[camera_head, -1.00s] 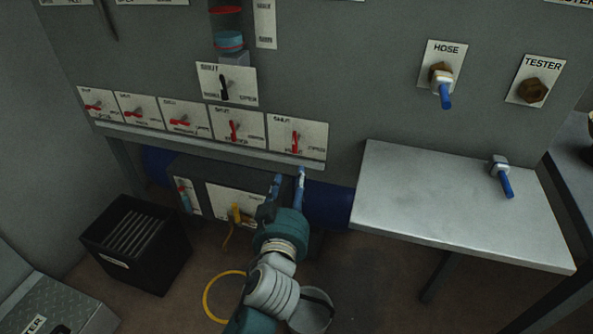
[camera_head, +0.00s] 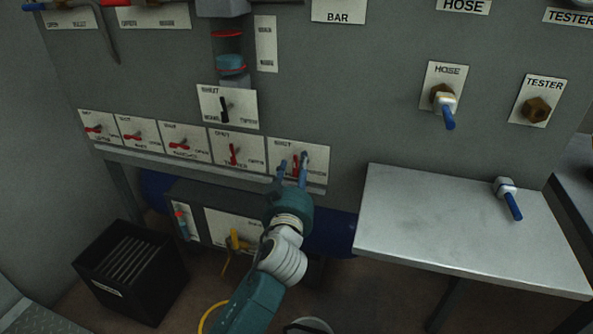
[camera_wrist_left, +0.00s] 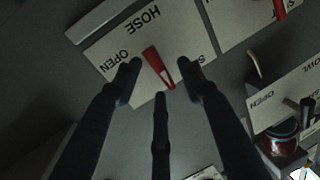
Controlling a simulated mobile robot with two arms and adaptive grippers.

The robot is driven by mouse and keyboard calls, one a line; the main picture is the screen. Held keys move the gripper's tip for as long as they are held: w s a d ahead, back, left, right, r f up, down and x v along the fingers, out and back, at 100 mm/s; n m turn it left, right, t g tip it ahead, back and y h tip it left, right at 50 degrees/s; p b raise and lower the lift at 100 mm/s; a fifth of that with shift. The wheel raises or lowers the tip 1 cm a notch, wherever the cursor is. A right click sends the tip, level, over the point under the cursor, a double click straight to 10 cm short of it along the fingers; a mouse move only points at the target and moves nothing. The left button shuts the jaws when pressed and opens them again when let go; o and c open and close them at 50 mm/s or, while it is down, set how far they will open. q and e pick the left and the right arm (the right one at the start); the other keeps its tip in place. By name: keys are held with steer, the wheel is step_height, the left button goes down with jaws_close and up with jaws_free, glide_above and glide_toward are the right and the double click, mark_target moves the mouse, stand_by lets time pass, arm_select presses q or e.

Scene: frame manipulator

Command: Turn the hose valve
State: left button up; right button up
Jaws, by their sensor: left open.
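The hose valve has a small red handle (camera_head: 296,166) on a white plate (camera_head: 318,160), the rightmost of the lower row on the grey panel. In the left wrist view the plate reads HOSE, with OPEN at one side, and the red handle (camera_wrist_left: 157,66) sits upright-tilted between my fingertips. My left gripper (camera_head: 293,168) is open in front of that plate; its fingers (camera_wrist_left: 160,76) show on both sides of the handle, with a third finger below. I cannot tell whether they touch it. My right gripper is not in view.
Several similar red-handled valves (camera_head: 181,144) line the row to the left, with a black-handled one (camera_head: 225,108) above. A metal table (camera_head: 440,225) at right holds a blue-handled fitting (camera_head: 508,198). A black bin (camera_head: 130,265) stands on the floor at left.

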arm_select(q)
jaws_close()
steer(key=shift+f+m, duration=0.15)
steer(key=shift+m, duration=0.15)
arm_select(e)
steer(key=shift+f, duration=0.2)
arm_select(q)
steer(key=m, duration=0.1)
steer(key=m+b, duration=0.1)
steer(key=shift+d+f+m+t, duration=0.1)
steer(key=shift+f+m+t, duration=0.1)
steer(key=shift+m+t, duration=0.1)
steer(key=shift+f+m+t+h+b, duration=0.25)
steer(key=shift+m+h, duration=0.4)
steer(key=shift+m, duration=2.2)
steer(key=shift+f+m+h+b, duration=0.3)
steer(key=shift+m+h, duration=0.4)
steer(key=shift+m, duration=2.2)
steer(key=shift+f+m+t+h+b, duration=0.25)
steer(key=shift+m+h, duration=0.4)
steer(key=shift+m, duration=2.2)
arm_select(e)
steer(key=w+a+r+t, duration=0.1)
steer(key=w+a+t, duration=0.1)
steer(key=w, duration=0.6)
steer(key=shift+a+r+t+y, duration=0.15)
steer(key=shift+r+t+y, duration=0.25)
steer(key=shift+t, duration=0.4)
